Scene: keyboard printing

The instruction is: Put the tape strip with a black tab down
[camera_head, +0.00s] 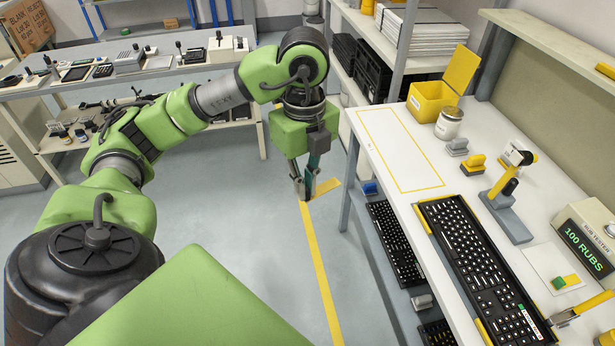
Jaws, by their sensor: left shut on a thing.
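My left gripper (303,192) points down over the floor, left of the white workbench (420,190) and apart from it. It is shut on a thin dark, teal-edged piece (313,160), which I take for the tape strip with a black tab. The fingers hide much of it, and the tab cannot be told apart. My right gripper is not in view.
The bench holds a yellow-outlined empty area (398,150), an open yellow box (430,100), a jar (449,124), a black keyboard (480,265), a small stand (507,215) and a rub tester (585,240). Shelves with keyboards (395,240) lie below.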

